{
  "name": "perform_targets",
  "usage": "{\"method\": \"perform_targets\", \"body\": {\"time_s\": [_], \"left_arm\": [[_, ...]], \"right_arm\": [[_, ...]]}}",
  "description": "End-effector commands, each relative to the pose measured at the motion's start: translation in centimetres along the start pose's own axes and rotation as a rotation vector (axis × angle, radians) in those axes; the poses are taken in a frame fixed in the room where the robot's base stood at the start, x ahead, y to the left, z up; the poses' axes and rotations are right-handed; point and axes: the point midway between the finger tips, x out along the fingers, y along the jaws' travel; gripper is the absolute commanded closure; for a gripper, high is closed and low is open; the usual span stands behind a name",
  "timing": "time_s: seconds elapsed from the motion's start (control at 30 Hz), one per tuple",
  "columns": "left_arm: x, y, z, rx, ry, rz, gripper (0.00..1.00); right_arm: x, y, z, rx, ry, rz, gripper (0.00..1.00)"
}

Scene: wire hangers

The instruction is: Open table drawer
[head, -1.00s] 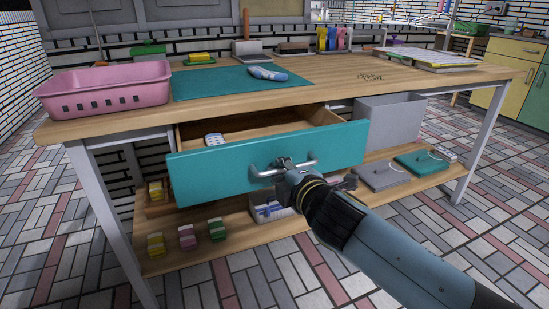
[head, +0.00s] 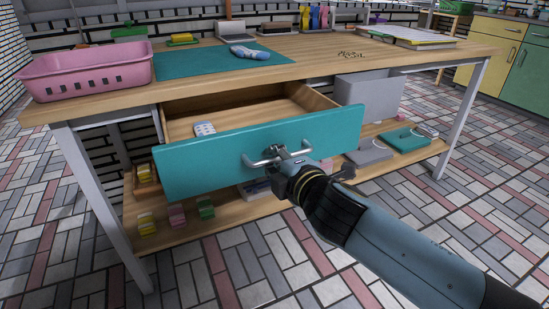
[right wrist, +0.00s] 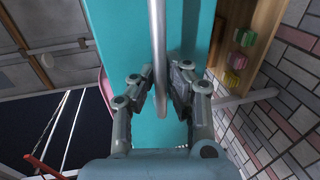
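The table drawer has a teal front (head: 205,165) and stands partly open, with its wooden inside showing. A metal bar handle (head: 265,161) is fixed to the front. My right gripper (head: 285,158) is at the handle, its arm coming in from the lower right. In the right wrist view the fingers (right wrist: 163,88) sit on both sides of the handle bar (right wrist: 157,40), close around it, with the teal front (right wrist: 122,50) behind. The gripper looks shut on the handle. My left gripper is not in view.
The wooden tabletop (head: 310,55) holds a pink basket (head: 85,75) and a teal mat (head: 195,68). A lower shelf (head: 235,207) carries small blocks and a grey bin (head: 372,100). The tiled floor in front is clear.

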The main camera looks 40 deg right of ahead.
Motion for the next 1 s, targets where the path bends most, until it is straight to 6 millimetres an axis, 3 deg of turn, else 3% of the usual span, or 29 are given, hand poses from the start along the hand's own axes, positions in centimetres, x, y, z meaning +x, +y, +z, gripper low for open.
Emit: {"method": "perform_targets", "body": {"time_s": [0.03,0.17,0.53,1.0], "left_arm": [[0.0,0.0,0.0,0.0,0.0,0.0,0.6],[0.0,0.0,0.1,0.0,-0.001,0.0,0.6],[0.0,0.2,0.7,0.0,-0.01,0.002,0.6],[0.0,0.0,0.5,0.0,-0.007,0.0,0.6]], "right_arm": [[0.0,0.0,0.0,0.0,0.0,0.0,0.82],[0.0,0.0,0.0,0.0,0.0,0.0,0.66],[-0.9,-0.1,0.0,0.0,0.0,-0.002,0.66],[-10.3,-0.2,0.0,0.0,-0.001,-0.003,0.66]]}}
